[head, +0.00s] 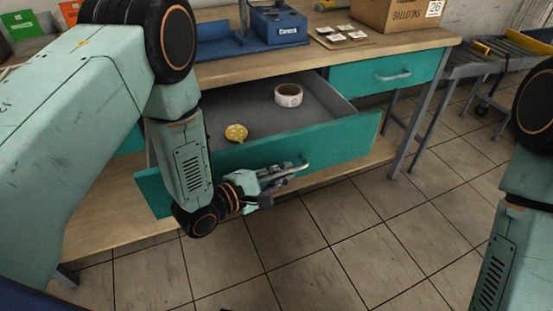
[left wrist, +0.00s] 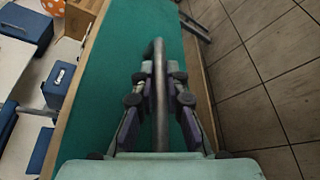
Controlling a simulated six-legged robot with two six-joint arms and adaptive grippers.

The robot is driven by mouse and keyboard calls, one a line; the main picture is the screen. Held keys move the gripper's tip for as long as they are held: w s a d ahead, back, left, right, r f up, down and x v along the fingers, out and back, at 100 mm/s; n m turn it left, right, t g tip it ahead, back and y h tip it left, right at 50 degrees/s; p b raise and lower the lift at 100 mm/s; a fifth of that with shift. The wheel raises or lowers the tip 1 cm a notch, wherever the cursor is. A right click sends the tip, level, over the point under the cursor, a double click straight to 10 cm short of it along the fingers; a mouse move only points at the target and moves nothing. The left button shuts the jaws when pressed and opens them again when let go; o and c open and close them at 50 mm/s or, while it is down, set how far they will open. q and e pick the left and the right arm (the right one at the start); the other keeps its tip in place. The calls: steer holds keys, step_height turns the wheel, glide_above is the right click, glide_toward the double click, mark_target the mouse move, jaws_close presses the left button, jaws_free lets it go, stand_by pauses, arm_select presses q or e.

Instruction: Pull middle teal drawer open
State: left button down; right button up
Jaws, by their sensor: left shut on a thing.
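The middle teal drawer (head: 345,142) stands pulled out from the workbench, and its grey inside shows in the head view. Its teal front also fills much of the left wrist view (left wrist: 105,90). My left gripper (head: 285,174) is at the drawer front, shut on the drawer handle (head: 303,166). In the left wrist view the handle bar (left wrist: 160,100) runs between the two fingers of the gripper (left wrist: 160,75). My right arm shows at the right edge of the head view, but its gripper is out of the picture.
Inside the drawer are a white tape roll (head: 288,95) and a yellow dotted item (head: 236,132). A second teal drawer (head: 388,70) at the right is closed. The workbench (head: 330,52) bears a blue device (head: 278,25) and a cardboard box (head: 398,12). The tiled floor in front is clear.

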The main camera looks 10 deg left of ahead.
arm_select(q)
steer(key=shift+s+d, duration=0.4)
steer(key=shift+s, duration=0.25)
steer(key=shift+f, duration=0.1)
steer(key=c, duration=1.7)
jaws_free()
steer(key=shift+o, duration=0.2)
steer(key=v, duration=1.2)
